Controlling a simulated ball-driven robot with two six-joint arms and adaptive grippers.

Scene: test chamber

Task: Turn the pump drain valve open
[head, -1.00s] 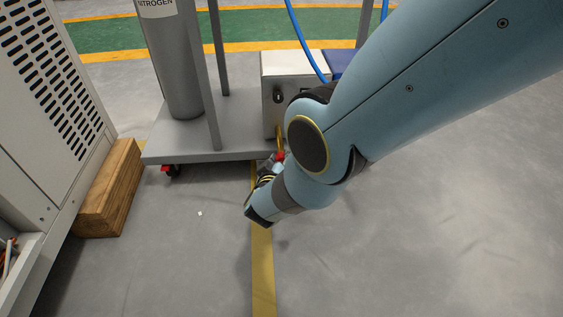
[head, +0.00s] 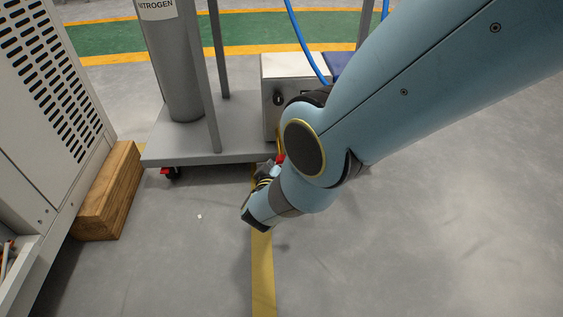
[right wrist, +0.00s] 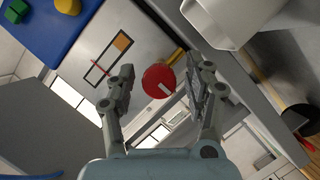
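The drain valve shows in the right wrist view as a round red knob (right wrist: 157,79) with a white mark on its face. It sits on the pale front of the pump box (right wrist: 140,50), whose metal body also shows in the head view (head: 270,100). My right gripper (right wrist: 163,85) is open, with one finger on each side of the knob in the picture. Gaps show on both sides; I cannot tell the remaining depth to it. In the head view my right gripper (head: 268,170) is mostly hidden by my wrist. My left gripper is not in view.
A grey cart (head: 215,140) carries the pump box and a nitrogen cylinder (head: 172,70). A wooden block (head: 110,190) lies beside a vented cabinet (head: 45,90) at left. A blue hose (head: 305,45) rises behind my arm. The floor at right is free.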

